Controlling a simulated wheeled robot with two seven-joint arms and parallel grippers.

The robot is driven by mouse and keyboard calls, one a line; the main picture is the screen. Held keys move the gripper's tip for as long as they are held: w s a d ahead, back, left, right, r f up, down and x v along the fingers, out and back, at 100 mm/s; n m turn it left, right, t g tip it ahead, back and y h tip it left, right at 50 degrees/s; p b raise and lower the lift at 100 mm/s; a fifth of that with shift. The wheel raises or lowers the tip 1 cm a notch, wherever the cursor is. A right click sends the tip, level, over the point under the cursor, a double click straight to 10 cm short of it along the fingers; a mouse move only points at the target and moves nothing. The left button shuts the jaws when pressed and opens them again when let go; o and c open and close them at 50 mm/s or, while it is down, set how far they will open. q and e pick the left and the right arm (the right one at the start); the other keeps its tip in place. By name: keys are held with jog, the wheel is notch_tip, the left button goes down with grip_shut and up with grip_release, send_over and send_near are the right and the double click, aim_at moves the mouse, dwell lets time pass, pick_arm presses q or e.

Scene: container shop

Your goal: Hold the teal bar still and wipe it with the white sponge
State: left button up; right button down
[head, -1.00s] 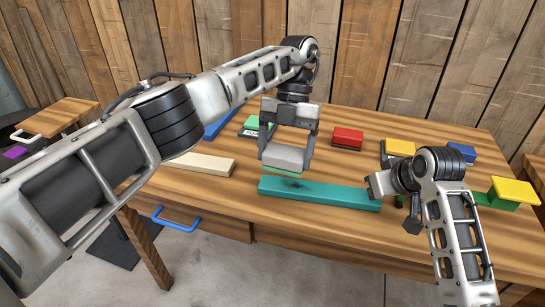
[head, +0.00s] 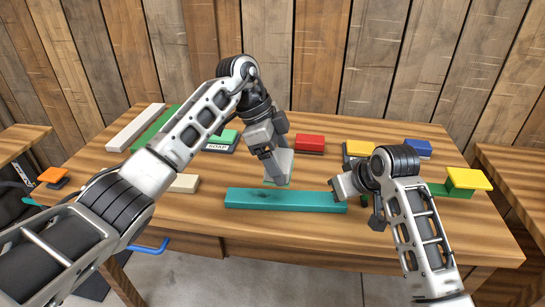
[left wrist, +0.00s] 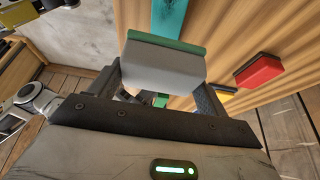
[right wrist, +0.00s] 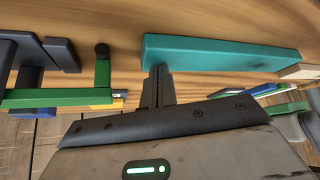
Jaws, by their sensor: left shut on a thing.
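The teal bar (head: 290,201) lies along the front of the table, with a dark smudge on its left half. My left gripper (head: 278,172) is shut on the white sponge (left wrist: 163,66), which has a green layer on its far side. In the head view the sponge (head: 285,162) shows just behind the bar's far edge; I cannot tell whether it touches the bar. My right gripper (right wrist: 157,82) has its fingers together with nothing between them. Its tips are at the edge of the bar (right wrist: 225,53), near the bar's right end; contact is unclear.
A cream bar (head: 184,183) lies to the left. Yellow and blue blocks and a green piece with a yellow top (head: 468,179) stand to the right. The table's front strip is clear.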

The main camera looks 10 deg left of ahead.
pick_arm(q)
jog(key=shift+f, duration=2.55)
pick_arm(e)
jog(key=shift+s+f, duration=0.15)
jog(key=shift+f, duration=0.2)
pick_arm(q)
jog(key=shift+f, duration=1)
jog(key=shift+s+a, duration=0.2)
jog(key=shift+a, duration=1.8)
jog(key=shift+s+a, duration=0.2)
jog(key=shift+a, duration=1.8)
jog(key=shift+w+d+r, duration=0.1)
jog(key=shift+w+d, duration=0.05)
jog(key=shift+d, duration=1.05)
jog(key=shift+w+d, duration=0.1)
jog(key=shift+d, duration=1.1)
jog(key=shift+w+d, duration=0.15)
jog(key=shift+d, duration=1.55)
